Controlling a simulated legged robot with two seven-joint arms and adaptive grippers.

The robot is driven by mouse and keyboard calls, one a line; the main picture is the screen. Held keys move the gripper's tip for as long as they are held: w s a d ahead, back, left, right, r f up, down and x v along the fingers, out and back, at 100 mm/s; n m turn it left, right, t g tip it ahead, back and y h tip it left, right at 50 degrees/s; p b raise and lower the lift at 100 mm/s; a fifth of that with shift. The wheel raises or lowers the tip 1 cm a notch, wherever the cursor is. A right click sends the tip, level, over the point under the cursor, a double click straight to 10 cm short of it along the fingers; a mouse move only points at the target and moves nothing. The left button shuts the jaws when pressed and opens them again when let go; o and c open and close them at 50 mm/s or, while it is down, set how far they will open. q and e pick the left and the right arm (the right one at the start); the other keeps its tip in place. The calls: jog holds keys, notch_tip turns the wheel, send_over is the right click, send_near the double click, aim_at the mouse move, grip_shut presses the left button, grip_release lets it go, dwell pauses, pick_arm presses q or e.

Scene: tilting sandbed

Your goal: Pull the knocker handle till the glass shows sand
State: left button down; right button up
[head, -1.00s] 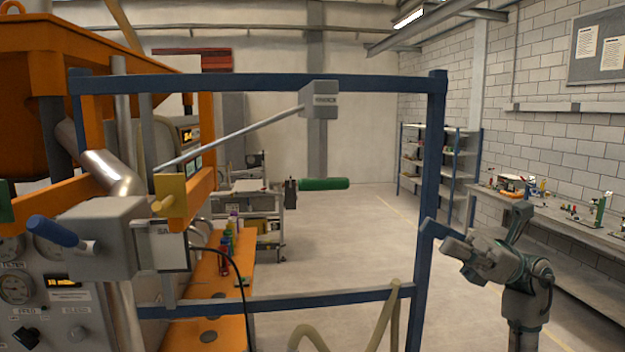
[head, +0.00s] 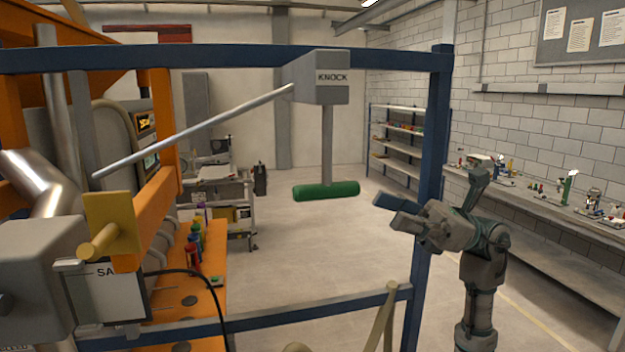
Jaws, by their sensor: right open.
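The green knocker handle (head: 326,190) is a level bar at the foot of a grey rod. The rod hangs from a grey box marked KNOCK (head: 318,77) on the blue frame's top beam. My right gripper (head: 428,197) is open and empty, to the right of the handle and apart from it, its fingers pointing left. Its hand shows in front of the blue post. A pale panel with letters starting "SA" (head: 103,292) is at lower left, partly hidden by a yellow block; I cannot make out sand in it. My left gripper is not in view.
The blue frame's right post (head: 432,150) stands between the handle and my right arm's base in the picture. A low blue rail (head: 300,308) crosses below. The yellow block (head: 110,225) and orange machine parts fill the left. Space around the handle looks clear.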

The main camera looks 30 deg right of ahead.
jog(key=p, duration=0.2)
send_near(312, 187)
jog(key=x, duration=0.3)
jog(key=shift+w+r, duration=0.1)
jog(key=shift+w, duration=0.15)
jog(key=p+x, duration=0.1)
jog(key=x, duration=0.4)
jog(key=shift+w+a+r, duration=0.1)
jog(key=shift+a, duration=0.25)
jog(key=shift+a+r, duration=0.1)
jog(key=shift+a, duration=0.35)
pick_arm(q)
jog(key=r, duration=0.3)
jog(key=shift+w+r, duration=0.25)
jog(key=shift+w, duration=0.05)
pick_arm(e)
jog(key=shift+w, duration=0.15)
grip_shut()
